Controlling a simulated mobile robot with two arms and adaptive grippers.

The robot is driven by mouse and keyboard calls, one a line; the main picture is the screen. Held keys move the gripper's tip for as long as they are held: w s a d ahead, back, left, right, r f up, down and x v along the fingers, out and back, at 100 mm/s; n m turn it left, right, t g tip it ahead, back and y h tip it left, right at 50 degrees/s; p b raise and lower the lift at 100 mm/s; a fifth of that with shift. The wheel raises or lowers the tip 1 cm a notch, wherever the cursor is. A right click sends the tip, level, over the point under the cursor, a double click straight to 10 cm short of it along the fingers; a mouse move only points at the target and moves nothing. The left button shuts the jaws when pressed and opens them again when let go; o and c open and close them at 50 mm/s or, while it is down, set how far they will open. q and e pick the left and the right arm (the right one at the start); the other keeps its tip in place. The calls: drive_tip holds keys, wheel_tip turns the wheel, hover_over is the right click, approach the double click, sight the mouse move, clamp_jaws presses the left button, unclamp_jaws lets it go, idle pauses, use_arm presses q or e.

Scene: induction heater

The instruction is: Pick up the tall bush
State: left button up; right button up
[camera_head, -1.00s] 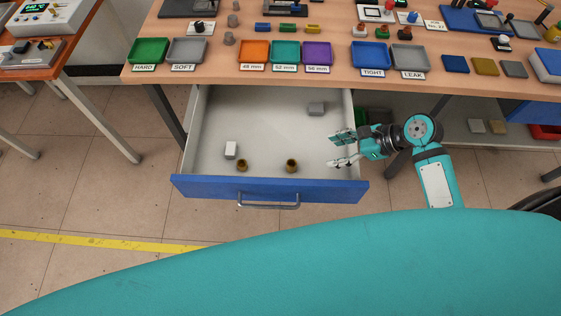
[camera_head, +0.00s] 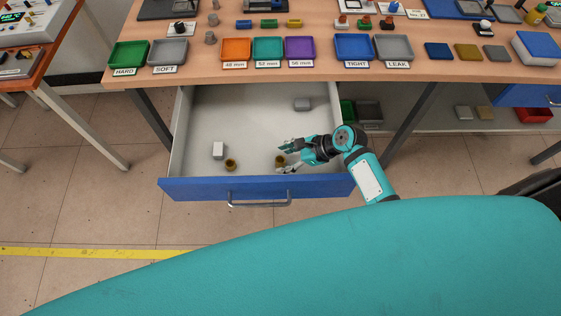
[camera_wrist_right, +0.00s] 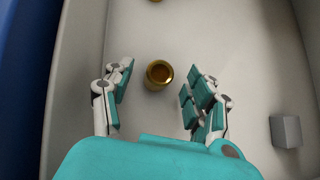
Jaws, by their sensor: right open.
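Two brass bushes stand in the open drawer. The right-hand bush (camera_head: 280,160), which looks slightly the taller, is partly hidden by my right gripper (camera_head: 283,159) in the head view. The other bush (camera_head: 230,165) stands to its left. In the right wrist view, the near bush (camera_wrist_right: 159,76) is upright, with its dark bore showing, between and slightly beyond the open fingers of my right gripper (camera_wrist_right: 157,88). I see clear space between it and the fingers. The edge of the other bush (camera_wrist_right: 155,1) shows at the top. My left gripper is not in view.
The drawer (camera_head: 225,125) has pale walls and a blue front (camera_head: 200,189). The table (camera_head: 215,79) with labelled trays overhangs the drawer's back. The drawer middle is clear.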

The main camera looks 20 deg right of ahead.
drive_tip(key=shift+w+a+f, duration=0.2)
drive_tip(key=shift+a+f, duration=0.2)
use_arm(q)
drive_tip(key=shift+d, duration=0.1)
use_arm(e)
drive_tip(key=shift+c, duration=0.9)
clamp_jaws()
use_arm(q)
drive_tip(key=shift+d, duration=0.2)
